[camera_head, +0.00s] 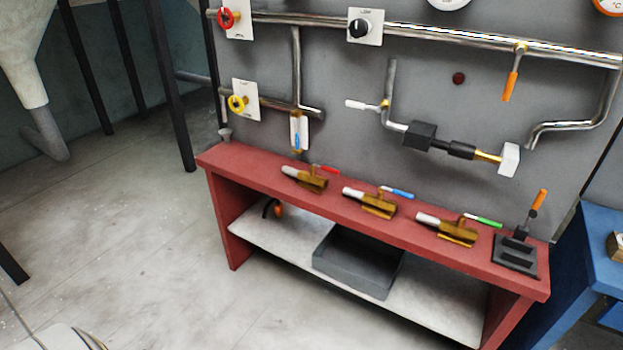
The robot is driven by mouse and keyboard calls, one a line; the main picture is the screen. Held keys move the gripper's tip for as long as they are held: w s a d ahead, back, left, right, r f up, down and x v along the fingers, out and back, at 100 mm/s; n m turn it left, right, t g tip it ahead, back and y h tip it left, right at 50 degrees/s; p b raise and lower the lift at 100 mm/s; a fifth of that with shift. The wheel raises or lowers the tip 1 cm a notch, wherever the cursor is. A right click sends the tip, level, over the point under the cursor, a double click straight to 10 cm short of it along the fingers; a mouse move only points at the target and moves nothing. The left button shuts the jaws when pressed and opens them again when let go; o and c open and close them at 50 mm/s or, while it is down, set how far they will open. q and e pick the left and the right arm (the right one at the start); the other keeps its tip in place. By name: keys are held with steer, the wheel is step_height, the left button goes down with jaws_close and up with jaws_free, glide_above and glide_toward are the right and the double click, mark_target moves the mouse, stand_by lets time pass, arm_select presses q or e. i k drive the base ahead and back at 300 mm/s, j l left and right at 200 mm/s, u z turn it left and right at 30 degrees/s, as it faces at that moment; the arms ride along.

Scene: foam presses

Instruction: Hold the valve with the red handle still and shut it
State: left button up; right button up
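The valve with the red handle (313,184) is a brass body with a white end piece (292,171) at its left. It lies on top of the red bench, near the left end of a row of valves. Its red lever handle (327,170) sticks out to the right above the brass body, roughly along its length. The view is too small to tell exactly whether the lever is in line with the body. Neither of my grippers is in view, and nothing touches the valve.
A brass valve with a blue handle (380,209) and one with a green handle (455,236) lie further right on the bench (230,158). A dark fixture with an orange handle (516,252) stands at the right end. Pipes (420,34) run along the wall behind.

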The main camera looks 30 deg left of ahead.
mark_target(326, 169)
steer(key=i+j+u, duration=0.25)
steer(key=i+j, duration=0.3)
steer(key=i+j+u, duration=0.25)
steer(key=i+j, duration=0.3)
steer(key=j, duration=0.1)
